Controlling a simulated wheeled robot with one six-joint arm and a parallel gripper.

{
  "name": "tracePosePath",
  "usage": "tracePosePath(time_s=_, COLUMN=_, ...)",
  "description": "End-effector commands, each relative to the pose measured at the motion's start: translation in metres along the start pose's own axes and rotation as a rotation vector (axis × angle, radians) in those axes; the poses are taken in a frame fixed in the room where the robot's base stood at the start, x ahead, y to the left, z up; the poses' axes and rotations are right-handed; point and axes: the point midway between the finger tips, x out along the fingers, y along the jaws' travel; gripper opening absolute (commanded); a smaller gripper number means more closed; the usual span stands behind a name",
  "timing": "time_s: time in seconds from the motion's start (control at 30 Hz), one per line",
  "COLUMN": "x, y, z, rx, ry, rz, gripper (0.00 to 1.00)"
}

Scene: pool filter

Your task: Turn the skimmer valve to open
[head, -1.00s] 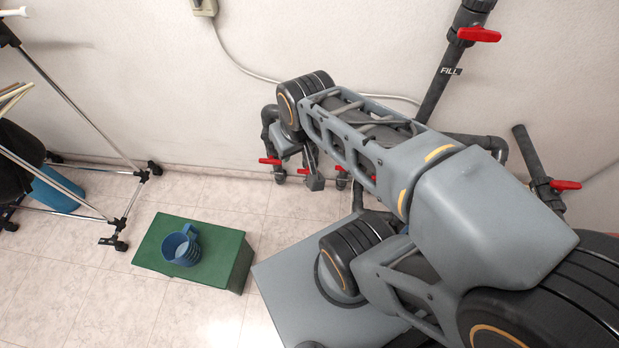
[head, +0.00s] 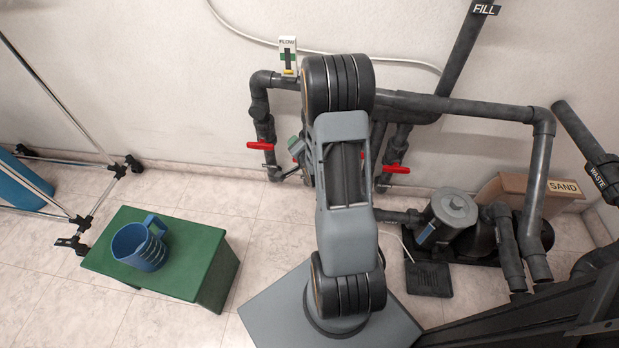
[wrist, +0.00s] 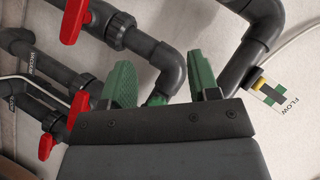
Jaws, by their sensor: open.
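Red valve handles sit on dark grey pipes along the wall. In the head view one handle (head: 274,145) is left of my arm and another handle (head: 397,168) is right of it. The wrist view shows an upper handle (wrist: 73,22), a middle handle (wrist: 78,107) and a lower handle (wrist: 45,147), all left of my gripper (wrist: 162,84). Small pipe labels there are too blurred to tell which valve is the skimmer's. My gripper's green fingers are apart, with nothing held between them. In the head view my arm mostly hides the gripper.
A FLOW gauge (head: 288,55) stands above the pipes. A pump (head: 450,215) and a SAND box (head: 535,190) are at right. A blue jug (head: 140,245) stands on a green stool (head: 190,280) at left. A metal rack (head: 75,130) is further left.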

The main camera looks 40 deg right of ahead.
Motion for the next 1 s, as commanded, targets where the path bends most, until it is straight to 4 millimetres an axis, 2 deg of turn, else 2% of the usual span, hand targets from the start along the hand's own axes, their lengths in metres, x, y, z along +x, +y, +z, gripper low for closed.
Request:
tracePosePath(time_s=0.03, x=0.017, y=0.051, z=0.018, rx=0.086, ry=0.030, rz=-0.032, gripper=0.55)
tracePosePath(time_s=0.1, x=0.024, y=0.086, z=0.026, rx=0.198, ry=0.072, rz=-0.096, gripper=0.55)
tracePosePath(time_s=0.23, x=0.027, y=0.135, z=0.039, rx=0.370, ry=0.131, rz=-0.204, gripper=0.55)
tracePosePath(time_s=0.3, x=0.025, y=0.154, z=0.045, rx=0.441, ry=0.153, rz=-0.251, gripper=0.55)
tracePosePath(time_s=0.4, x=0.022, y=0.172, z=0.050, rx=0.513, ry=0.175, rz=-0.302, gripper=0.55)
tracePosePath(time_s=0.53, x=0.022, y=0.183, z=0.052, rx=0.562, ry=0.190, rz=-0.343, gripper=0.55)
tracePosePath(time_s=0.67, x=0.033, y=0.182, z=0.049, rx=0.576, ry=0.195, rz=-0.357, gripper=0.55)
tracePosePath(time_s=1.0, x=0.092, y=0.164, z=0.031, rx=0.575, ry=0.196, rz=-0.358, gripper=0.55)
